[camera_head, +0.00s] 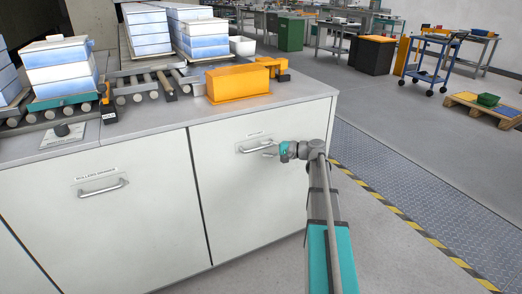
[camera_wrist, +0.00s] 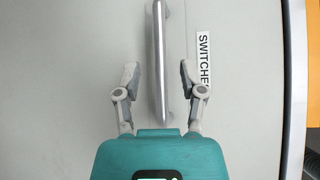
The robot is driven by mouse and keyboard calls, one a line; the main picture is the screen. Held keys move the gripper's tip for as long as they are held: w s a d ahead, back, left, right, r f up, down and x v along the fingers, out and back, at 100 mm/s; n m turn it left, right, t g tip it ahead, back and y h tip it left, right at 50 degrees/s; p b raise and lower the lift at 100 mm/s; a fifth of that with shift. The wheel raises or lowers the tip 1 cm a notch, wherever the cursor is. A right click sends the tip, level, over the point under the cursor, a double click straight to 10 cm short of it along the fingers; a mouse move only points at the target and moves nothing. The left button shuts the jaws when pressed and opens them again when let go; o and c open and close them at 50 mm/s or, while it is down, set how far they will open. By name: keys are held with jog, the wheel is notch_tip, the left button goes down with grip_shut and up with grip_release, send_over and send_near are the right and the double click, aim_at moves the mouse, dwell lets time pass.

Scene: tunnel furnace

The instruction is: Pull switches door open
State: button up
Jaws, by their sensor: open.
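The switches door (camera_head: 262,195) is the white cabinet door at the right in the head view, and it is closed. Its metal bar handle (camera_head: 256,148) is near the door's top. In the wrist view the handle (camera_wrist: 160,65) runs upright in the picture, beside a label reading "SWITCHE" (camera_wrist: 204,58), partly cut off by a finger. My gripper (camera_head: 270,151) is open at the handle. In the wrist view its fingertips (camera_wrist: 159,72) stand apart on either side of the handle, with gaps on both sides. I cannot tell the exact depth between fingertips and handle.
A second closed door (camera_head: 105,210) with its own handle (camera_head: 102,188) is to the left. The grey countertop (camera_head: 180,118) above carries a yellow box (camera_head: 238,83), rollers and stacked blue-white boxes (camera_head: 60,65). Open floor (camera_head: 375,230) lies to the right.

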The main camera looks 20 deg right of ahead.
aim_at(261, 148)
jog(key=shift+x, duration=1.7)
